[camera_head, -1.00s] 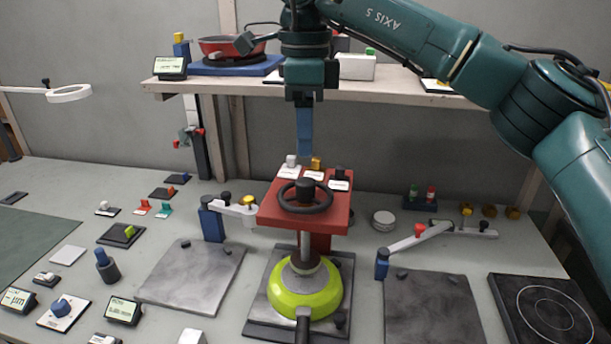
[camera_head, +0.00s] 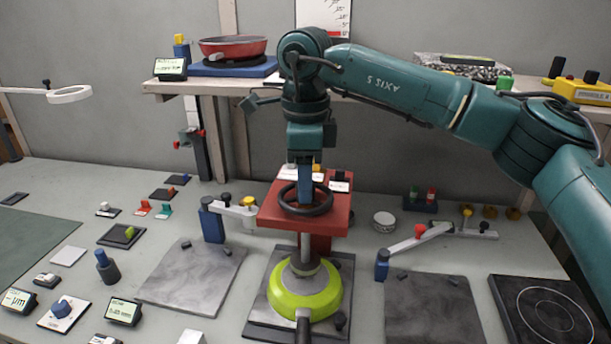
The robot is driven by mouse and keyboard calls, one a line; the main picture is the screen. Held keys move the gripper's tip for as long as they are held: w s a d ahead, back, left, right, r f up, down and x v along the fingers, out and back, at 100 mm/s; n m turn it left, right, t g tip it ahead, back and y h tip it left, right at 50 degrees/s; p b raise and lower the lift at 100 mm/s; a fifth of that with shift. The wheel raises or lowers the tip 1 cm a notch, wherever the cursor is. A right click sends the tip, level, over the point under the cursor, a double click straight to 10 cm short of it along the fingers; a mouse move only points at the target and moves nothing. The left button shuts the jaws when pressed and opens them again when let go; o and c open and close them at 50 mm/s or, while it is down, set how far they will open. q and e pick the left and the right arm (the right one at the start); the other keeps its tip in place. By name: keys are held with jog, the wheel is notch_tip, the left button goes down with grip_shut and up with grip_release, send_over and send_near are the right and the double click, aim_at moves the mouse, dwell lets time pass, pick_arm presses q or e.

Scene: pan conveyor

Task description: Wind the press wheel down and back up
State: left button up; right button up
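The press has a red head (camera_head: 335,216) with a black handwheel (camera_head: 291,209) lying flat on top. A metal spindle (camera_head: 305,249) runs down from the head to a lime-green pan (camera_head: 289,299) on the dark press base (camera_head: 258,320). My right gripper (camera_head: 305,196) comes straight down onto the wheel's middle. Its blue fingers show side-on and cover the hub, so their gap and any hold on the hub are hidden. My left gripper is not in view.
Grey plates (camera_head: 193,278) and (camera_head: 433,310) lie either side of the press. Swing arms with blue posts (camera_head: 212,222) and (camera_head: 382,265) stand close by. A shelf (camera_head: 235,84) with a red pan (camera_head: 233,47) runs behind my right arm.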

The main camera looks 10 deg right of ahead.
jog(key=c, duration=0.7)
